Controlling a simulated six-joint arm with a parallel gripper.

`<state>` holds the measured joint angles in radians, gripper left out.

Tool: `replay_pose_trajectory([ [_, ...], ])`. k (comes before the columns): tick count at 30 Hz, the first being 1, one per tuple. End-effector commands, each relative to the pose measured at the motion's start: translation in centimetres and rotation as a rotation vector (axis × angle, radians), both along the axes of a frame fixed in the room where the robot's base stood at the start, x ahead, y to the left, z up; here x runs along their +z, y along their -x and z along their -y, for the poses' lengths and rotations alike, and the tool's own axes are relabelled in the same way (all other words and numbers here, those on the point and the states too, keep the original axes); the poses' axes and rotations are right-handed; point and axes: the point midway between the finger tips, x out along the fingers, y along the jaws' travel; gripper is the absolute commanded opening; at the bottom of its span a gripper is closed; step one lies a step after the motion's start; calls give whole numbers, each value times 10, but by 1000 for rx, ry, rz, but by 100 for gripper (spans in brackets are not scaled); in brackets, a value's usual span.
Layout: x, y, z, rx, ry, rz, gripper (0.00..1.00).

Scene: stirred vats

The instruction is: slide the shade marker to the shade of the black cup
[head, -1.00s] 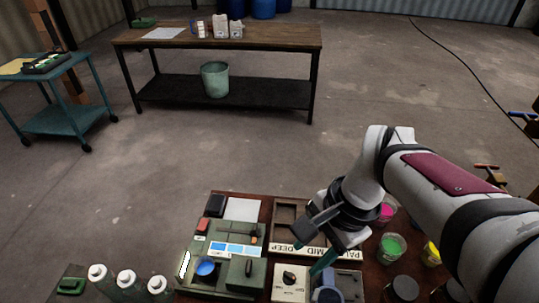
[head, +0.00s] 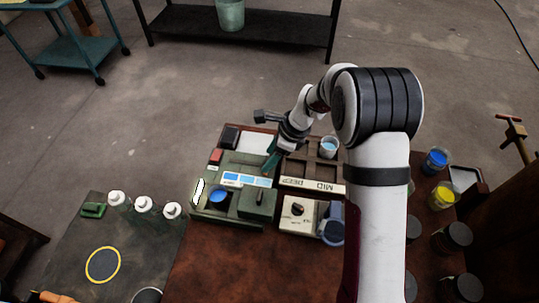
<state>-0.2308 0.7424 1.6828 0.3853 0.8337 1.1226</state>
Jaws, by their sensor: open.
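A green shade device (head: 212,214) stands on the brown table, with a strip of blue shade patches (head: 246,180) across its top. A cup of blue liquid (head: 218,194) sits in its left part. I cannot tell which cup is the black cup.
A brown tray (head: 312,185) labelled DEEP and MID is right of the device; a cup of pale blue (head: 328,147) stands at its back. A cream dial box (head: 297,212) and blue-grey jug (head: 331,230) are in front. White-capped bottles (head: 144,205) stand left. The table front is clear.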

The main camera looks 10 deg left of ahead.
Motion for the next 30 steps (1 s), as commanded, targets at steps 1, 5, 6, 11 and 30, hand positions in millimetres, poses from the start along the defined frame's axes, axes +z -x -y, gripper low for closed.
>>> replay_pose_trajectory([
  [1, -4, 0, -2, -1, 0, -1, 62],
  [5, -8, 0, -3, 0, 0, 1, 62],
  [6, -8, 0, -3, 0, 0, 1, 62],
  [11, -8, 0, -3, 0, 0, 1, 62],
  [30, -8, 0, -3, 0, 0, 0, 0],
])
